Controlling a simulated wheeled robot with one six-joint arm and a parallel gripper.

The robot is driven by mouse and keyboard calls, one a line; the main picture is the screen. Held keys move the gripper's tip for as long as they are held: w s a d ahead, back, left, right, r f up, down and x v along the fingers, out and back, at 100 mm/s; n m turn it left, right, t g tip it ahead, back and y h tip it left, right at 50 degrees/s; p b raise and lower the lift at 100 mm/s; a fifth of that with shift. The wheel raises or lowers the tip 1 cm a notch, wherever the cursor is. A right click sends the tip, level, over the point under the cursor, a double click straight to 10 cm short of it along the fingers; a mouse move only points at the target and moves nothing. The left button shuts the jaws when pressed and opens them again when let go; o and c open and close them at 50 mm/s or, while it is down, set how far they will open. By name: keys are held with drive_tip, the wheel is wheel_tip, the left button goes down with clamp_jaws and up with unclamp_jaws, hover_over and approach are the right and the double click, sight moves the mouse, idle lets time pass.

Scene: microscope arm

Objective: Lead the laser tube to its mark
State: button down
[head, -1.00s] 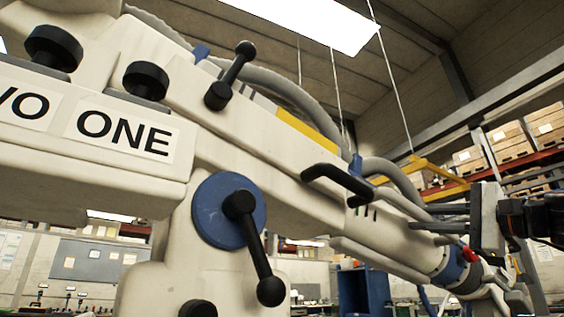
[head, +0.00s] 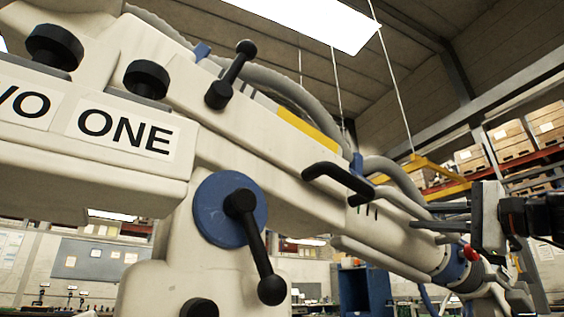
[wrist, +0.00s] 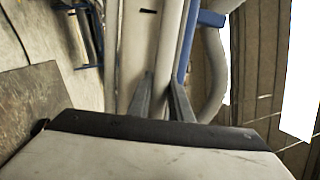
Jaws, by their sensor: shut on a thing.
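My gripper (head: 424,217) is at the right of the head view, its two dark fingers reaching left to the outer end of the large white microscope arm (head: 270,150). A slim pale tube (head: 402,203), which I take to be the laser tube, runs along that end and passes at the fingertips. In the wrist view my gripper's fingers (wrist: 163,108) stand close on either side of a pale tube (wrist: 171,50), with a blue strip beside it. The gripper is shut on this tube. The exact contact is small and partly hidden. I cannot make out the mark.
A blue disc with a black lever (head: 230,208), black knobs (head: 54,46) and a black handle (head: 338,182) stick out from the arm. A thick grey hose (head: 290,92) loops above it. Shelves with boxes (head: 507,142) stand behind at the right.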

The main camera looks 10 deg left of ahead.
drive_tip(key=shift+w+d+f, duration=0.15)
drive_tip(key=shift+w+f, duration=0.05)
drive_tip(key=shift+w+d+f, duration=0.1)
drive_tip(key=shift+w+d, duration=0.15)
drive_tip(key=shift+w+d+f, duration=0.2)
drive_tip(key=shift+w+d, duration=0.3)
idle(0.4)
idle(0.4)
drive_tip(key=c, duration=0.8)
unclamp_jaws()
drive_tip(key=shift+s+r, duration=0.1)
drive_tip(key=shift+r, duration=0.05)
drive_tip(key=shift+s+d, duration=0.1)
drive_tip(key=v, duration=1.7)
